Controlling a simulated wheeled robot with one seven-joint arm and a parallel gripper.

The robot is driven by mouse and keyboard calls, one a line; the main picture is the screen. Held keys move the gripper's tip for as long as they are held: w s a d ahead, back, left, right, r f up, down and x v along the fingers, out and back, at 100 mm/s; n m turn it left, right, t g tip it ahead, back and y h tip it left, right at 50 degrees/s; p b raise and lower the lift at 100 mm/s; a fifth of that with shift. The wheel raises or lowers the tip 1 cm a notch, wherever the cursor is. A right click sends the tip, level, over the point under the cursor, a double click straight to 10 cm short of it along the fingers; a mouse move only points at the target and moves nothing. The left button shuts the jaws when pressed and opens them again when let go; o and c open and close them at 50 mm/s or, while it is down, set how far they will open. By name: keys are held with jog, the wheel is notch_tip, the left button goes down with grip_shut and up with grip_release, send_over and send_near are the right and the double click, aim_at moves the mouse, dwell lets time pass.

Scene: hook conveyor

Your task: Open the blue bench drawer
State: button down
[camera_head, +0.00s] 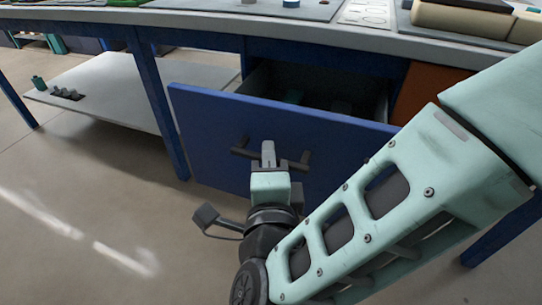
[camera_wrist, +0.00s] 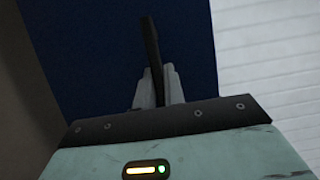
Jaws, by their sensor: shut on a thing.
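The blue bench drawer (camera_head: 225,125) is pulled out from under the bench, and its dark inside shows behind the front panel. Its dark bar handle (camera_head: 241,152) is on the front panel. My gripper (camera_head: 268,157) is at the middle of the handle, with its fingers shut on it. In the wrist view, the handle (camera_wrist: 150,42) runs up from between the fingers of my gripper (camera_wrist: 159,84), against the blue drawer front (camera_wrist: 95,55). The low part of the drawer front is hidden behind my arm in the head view.
The bench top (camera_head: 290,28) runs above the drawer and carries grey mats and small parts. A blue bench leg (camera_head: 160,110) and a low pale shelf (camera_head: 105,90) are to the left. An orange-brown panel (camera_head: 425,88) is right of the drawer. The floor at the left is clear.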

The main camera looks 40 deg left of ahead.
jog(key=c, duration=1.5)
grip_release()
jog(key=p+v, duration=0.1)
jog(key=v, duration=1.1)
jog(key=shift+w+d, duration=0.1)
jog(key=w+d+f+n+g+h, duration=0.1)
jog(key=w+d+n+g+h, duration=0.15)
jog(key=w+n+g, duration=0.6)
jog(key=s+d+r+n+g+h, duration=0.1)
jog(key=s+d+n+g+h, duration=0.25)
jog(key=d, duration=0.95)
jog(key=d+r+n+g+h, duration=0.15)
jog(key=d+n+h, duration=0.35)
jog(key=d, duration=0.8)
jog(key=shift+n+g+y, duration=0.3)
jog(key=shift+n+g, duration=0.05)
jog(key=shift+n, duration=0.15)
notch_tip(320, 180, up, 31)
jog(key=p, duration=3.1)
jog(key=shift+f+p, duration=0.15)
jog(key=shift+p, duration=0.15)
